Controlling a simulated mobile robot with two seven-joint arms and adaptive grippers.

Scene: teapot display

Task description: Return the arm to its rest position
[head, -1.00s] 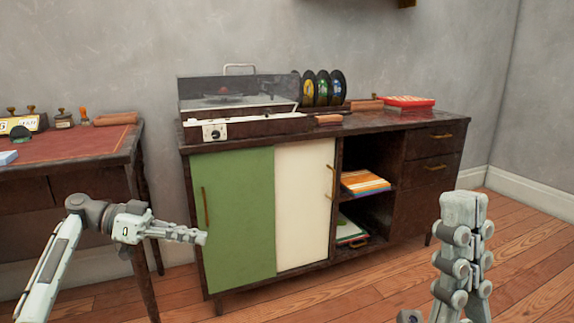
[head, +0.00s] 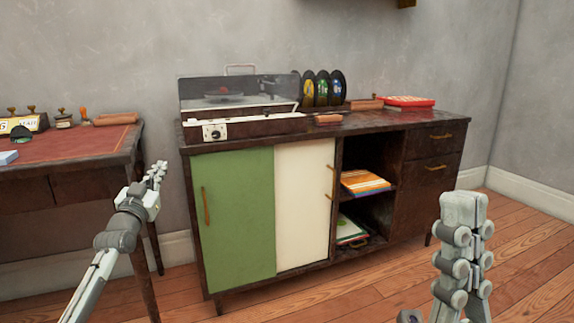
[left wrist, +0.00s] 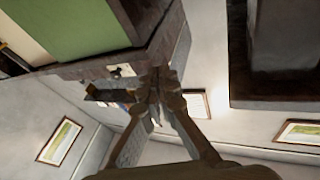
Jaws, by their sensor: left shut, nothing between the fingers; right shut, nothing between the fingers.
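My left gripper (head: 158,173) is shut and empty. In the head view it points up and away, in the gap between the desk on the left and the sideboard. It touches nothing that I can see. In the left wrist view its closed fingers (left wrist: 157,82) show in the middle, with the sideboard's green door (left wrist: 90,25) at the upper left. My right gripper (head: 465,205) is shut and empty at the lower right, pointing up in front of the sideboard's right end.
The sideboard (head: 420,142) has a green door (head: 235,220), a cream door (head: 303,205) and open shelves. A record player (head: 240,105), a record rack (head: 323,88) and a red tray (head: 408,101) stand on it. A red-topped desk (head: 80,145) is at the left. Wooden floor is clear in front.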

